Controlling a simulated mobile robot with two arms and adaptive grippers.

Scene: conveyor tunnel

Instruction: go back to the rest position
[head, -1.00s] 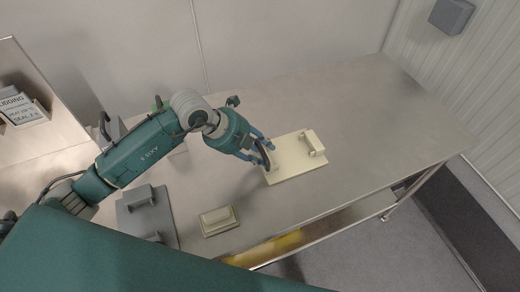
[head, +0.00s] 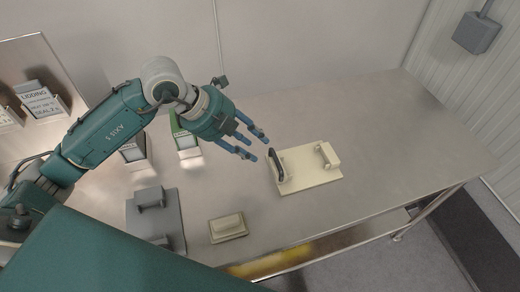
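My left gripper (head: 256,147) is above the metal table, its blue fingers apart with nothing between them. It is up and to the left of a cream board (head: 308,181). A dark upright handle-like piece (head: 276,165) stands on that board's left side, apart from the fingers. A cream bracket-like block (head: 327,156) stands on its right side. My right gripper is out of view.
A grey board (head: 171,209) with grey blocks and a small cream block (head: 228,225) lie near the table's front edge. A green-sided box (head: 182,132) stands behind my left arm. Labelled card holders (head: 40,101) are at far left. The table's right is clear.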

